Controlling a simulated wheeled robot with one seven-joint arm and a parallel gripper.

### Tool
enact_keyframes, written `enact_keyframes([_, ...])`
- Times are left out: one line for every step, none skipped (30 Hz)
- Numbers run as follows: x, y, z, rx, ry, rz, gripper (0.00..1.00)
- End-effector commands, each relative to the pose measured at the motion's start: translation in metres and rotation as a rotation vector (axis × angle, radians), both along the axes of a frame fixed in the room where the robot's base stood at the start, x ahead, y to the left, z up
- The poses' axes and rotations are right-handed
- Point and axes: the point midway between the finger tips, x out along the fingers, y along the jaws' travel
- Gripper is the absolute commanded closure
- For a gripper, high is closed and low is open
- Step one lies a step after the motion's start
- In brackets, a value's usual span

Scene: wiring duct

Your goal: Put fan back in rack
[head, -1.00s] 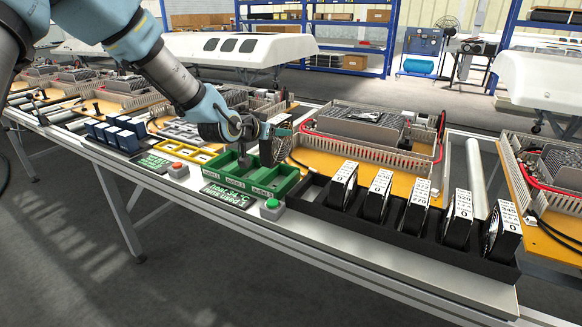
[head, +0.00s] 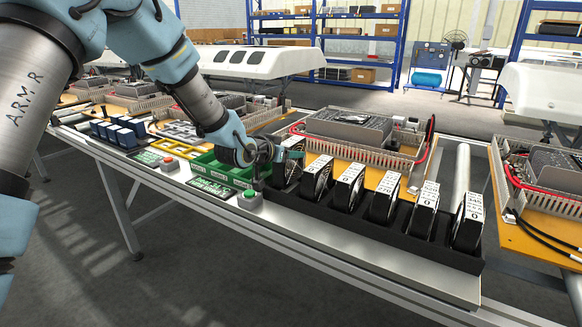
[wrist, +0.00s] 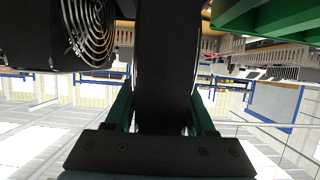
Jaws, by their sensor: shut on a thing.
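My gripper (head: 286,157) is shut on a black fan (head: 292,174) at the left end of the black rack (head: 370,238). The held fan is roughly upright, to the left of the rack's fan row. I cannot tell whether its lower edge is inside the slot or just above it. In the wrist view its dark body (wrist: 164,70) fills the space between the teal fingers. A neighbouring rack fan with a wire grille (wrist: 92,28) is close beside it there. Several fans with white number labels, such as one (head: 382,195), stand in the rack.
A green tray (head: 212,172) stands just left of the rack and shows in the wrist view (wrist: 265,18). A box with a green button (head: 249,197) sits at the rack's front left corner. An orange board (head: 385,180) with a wiring duct lies behind.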

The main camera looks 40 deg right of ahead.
Motion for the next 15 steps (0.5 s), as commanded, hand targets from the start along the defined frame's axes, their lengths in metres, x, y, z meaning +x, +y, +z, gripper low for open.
enact_keyframes([0.0, 0.0, -0.002, -0.002, -0.001, 0.0, 1.0])
enact_keyframes([0.0, 0.0, -0.004, -0.002, -0.001, 0.0, 1.0])
enact_keyframes([0.0, 0.0, -0.009, -0.001, 0.0, 0.0, 1.0])
enact_keyframes([0.0, 0.0, -0.013, 0.001, 0.0, 0.0, 1.0])
enact_keyframes([0.0, 0.0, -0.017, 0.001, 0.0, 0.001, 1.0])
enact_keyframes([0.0, 0.0, -0.023, 0.001, 0.001, 0.001, 1.0])
enact_keyframes([0.0, 0.0, -0.028, 0.002, 0.001, 0.001, 1.0])
enact_keyframes([0.0, 0.0, -0.031, 0.001, 0.001, 0.001, 1.0])
enact_keyframes([0.0, 0.0, -0.035, 0.0, 0.001, 0.001, 1.0])
enact_keyframes([0.0, 0.0, -0.037, -0.001, 0.0, 0.001, 1.0])
enact_keyframes([0.0, 0.0, -0.037, -0.002, -0.001, 0.001, 1.0])
enact_keyframes([0.0, 0.0, -0.037, -0.003, -0.002, 0.001, 1.0])
enact_keyframes([0.0, 0.0, -0.037, -0.003, -0.002, 0.001, 1.0])
enact_keyframes([0.0, 0.0, -0.037, -0.003, -0.002, 0.001, 1.0])
enact_keyframes([0.0, 0.0, -0.037, -0.003, -0.002, 0.001, 1.0])
